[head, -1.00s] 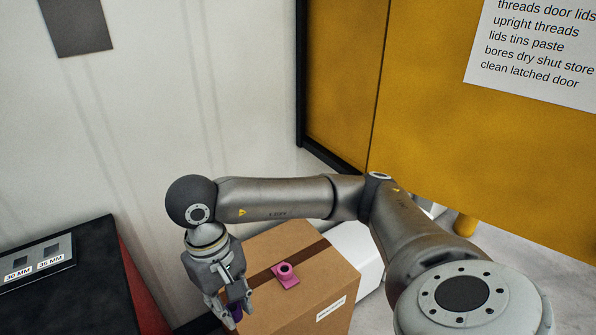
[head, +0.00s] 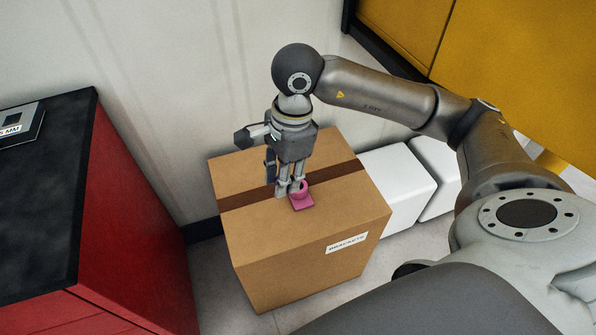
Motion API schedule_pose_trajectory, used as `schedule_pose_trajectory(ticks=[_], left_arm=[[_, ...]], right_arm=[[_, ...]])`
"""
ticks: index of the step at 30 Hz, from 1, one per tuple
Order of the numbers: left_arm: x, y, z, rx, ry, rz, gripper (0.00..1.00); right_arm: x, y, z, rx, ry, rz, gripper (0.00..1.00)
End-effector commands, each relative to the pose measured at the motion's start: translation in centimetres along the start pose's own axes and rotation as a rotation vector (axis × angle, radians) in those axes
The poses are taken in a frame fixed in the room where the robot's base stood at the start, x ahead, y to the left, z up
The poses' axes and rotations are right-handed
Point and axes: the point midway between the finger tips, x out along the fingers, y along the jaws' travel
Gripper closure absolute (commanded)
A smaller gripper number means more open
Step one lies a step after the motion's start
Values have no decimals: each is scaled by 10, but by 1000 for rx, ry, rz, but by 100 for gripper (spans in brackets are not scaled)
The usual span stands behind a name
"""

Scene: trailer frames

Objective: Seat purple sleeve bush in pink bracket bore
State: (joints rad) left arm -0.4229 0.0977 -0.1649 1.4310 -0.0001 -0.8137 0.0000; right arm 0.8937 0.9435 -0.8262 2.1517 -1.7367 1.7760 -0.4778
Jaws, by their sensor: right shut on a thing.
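The pink bracket (head: 302,204) lies on top of a closed cardboard box (head: 270,235), near the box's brown tape strip. A round pink collar stands up from its flat base. My right gripper (head: 289,191) points down at the bracket, with its fingertips right at the collar's left side in the picture. It is shut on the purple sleeve bush, which the fingers hide now. I cannot tell whether the bush is in the bore or above it. My left gripper is out of view.
A red cabinet (head: 130,215) with a black top (head: 50,190) stands at left; a holder with a size label (head: 18,125) sits on it. White boxes (head: 395,185) stand right of the cardboard box. A yellow cabinet (head: 405,35) is behind.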

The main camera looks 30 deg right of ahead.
Motion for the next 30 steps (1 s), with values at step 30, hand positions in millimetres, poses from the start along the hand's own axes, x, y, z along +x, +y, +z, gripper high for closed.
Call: schedule_pose_trajectory(ticks=[30], left_arm=[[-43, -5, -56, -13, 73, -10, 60]], right_arm=[[115, -76, -86, 969, 2, -143, 100]])
